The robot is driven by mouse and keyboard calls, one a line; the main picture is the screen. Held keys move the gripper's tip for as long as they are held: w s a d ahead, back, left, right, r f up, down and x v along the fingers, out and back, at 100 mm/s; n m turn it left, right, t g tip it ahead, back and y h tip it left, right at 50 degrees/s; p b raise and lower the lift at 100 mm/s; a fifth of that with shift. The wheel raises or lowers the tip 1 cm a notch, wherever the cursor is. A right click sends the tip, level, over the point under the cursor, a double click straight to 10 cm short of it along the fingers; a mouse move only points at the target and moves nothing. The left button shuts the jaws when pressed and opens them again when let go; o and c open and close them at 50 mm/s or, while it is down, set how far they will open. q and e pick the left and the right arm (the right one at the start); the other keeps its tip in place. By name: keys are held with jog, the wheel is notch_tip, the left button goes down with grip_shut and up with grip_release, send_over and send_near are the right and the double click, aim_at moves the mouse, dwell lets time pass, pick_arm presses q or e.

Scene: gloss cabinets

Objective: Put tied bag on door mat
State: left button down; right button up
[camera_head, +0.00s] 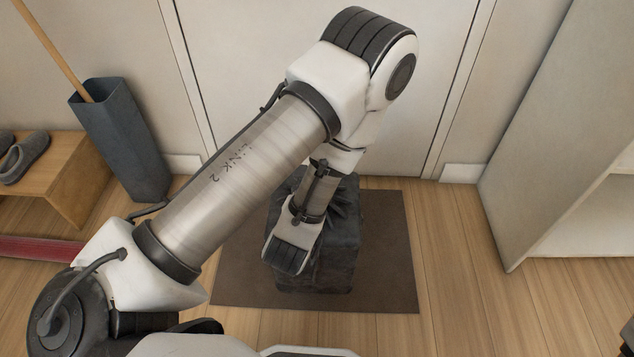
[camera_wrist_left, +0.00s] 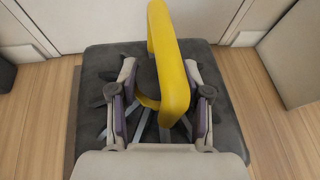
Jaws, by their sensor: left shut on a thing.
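The tied bag (camera_head: 340,250) is dark grey and boxy, with a gathered top. It appears over the brown door mat (camera_head: 391,280) in front of the door; I cannot tell whether its base rests on the mat. In the left wrist view the bag (camera_wrist_left: 95,75) fills the middle, with a yellow tie loop (camera_wrist_left: 176,70) standing up from its top. My left gripper (camera_wrist_left: 160,108) is shut on the bag's gathered top, its fingers on either side of the loop. In the head view my left arm hides the fingers and part of the bag. My right gripper is out of view.
A grey umbrella stand (camera_head: 125,145) with a wooden stick stands at left, beside a low wooden bench (camera_head: 62,185) with grey slippers (camera_head: 22,158). A pale cabinet (camera_head: 570,190) stands at right. The floor right of the mat is clear.

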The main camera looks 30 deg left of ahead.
pick_arm(q)
jog(key=b+x, duration=0.3)
jog(key=r+b+x, duration=0.1)
jog(key=shift+w+a+f+b, duration=0.2)
jog(key=shift+w+a+b, duration=0.15)
jog(key=shift+a, duration=0.15)
jog(key=shift+w+a+r, duration=0.1)
jog(key=shift+w+a, duration=0.3)
jog(key=shift+w, duration=0.2)
jog(key=shift+w+a, duration=0.35)
jog(key=shift+w, duration=0.25)
jog(key=shift+w+a+b, duration=0.35)
jog(key=shift+w+a, duration=0.15)
jog(key=shift+w, duration=0.35)
notch_tip(320, 180, down, 3)
jog(key=shift+f+b, duration=0.15)
jog(key=shift+b, duration=1.1)
jog(key=shift+f, duration=0.1)
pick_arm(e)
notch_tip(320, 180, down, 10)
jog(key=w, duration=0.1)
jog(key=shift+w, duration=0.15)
pick_arm(q)
jog(key=shift+f, duration=0.1)
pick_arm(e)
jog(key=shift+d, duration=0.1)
pick_arm(q)
jog(key=c, duration=0.5)
grip_release()
jog(key=shift+s, duration=0.1)
